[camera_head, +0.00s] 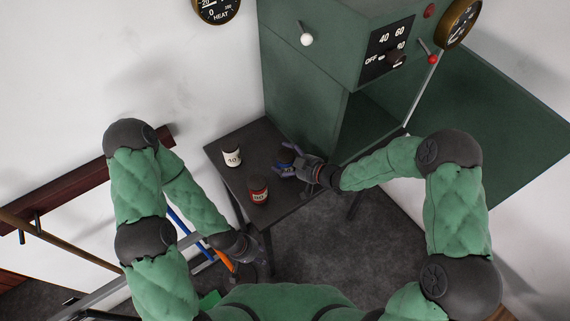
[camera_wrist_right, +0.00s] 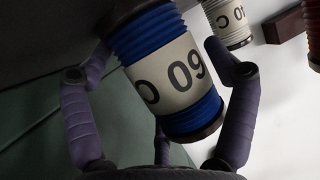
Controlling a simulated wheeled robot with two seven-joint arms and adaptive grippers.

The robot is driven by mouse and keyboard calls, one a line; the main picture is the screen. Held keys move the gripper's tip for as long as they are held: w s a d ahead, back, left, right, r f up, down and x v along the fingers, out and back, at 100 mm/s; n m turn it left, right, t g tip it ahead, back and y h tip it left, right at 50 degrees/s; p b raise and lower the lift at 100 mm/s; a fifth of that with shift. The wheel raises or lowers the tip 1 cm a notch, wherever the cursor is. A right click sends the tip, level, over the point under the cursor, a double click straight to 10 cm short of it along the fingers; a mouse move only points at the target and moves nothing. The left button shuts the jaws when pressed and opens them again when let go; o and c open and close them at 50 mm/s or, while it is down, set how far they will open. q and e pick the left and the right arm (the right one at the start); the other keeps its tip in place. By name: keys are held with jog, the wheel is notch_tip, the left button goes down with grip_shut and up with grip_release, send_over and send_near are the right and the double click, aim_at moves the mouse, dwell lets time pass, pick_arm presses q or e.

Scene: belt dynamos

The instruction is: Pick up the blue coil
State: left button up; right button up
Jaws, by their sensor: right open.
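The blue coil (camera_wrist_right: 168,70) fills the middle of the right wrist view, with blue windings, dark end caps and a white label reading 60 upside down. In the head view the blue coil (camera_head: 287,156) is small and partly hidden at the right side of the small dark table. My right gripper (camera_head: 287,169) is open at the coil. In the right wrist view its purple fingers (camera_wrist_right: 146,62) stand on either side of the coil; I cannot tell whether they touch it. My left gripper (camera_head: 252,262) hangs low, off the table; its fingers are unclear.
A white-labelled coil (camera_head: 232,157) and a red coil (camera_head: 258,190) stand on the dark table (camera_head: 228,181), left of the blue one.

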jog(key=shift+a, duration=0.1)
jog(key=shift+w, duration=0.1)
jog(key=c, duration=1.2)
jog(key=shift+r, duration=0.1)
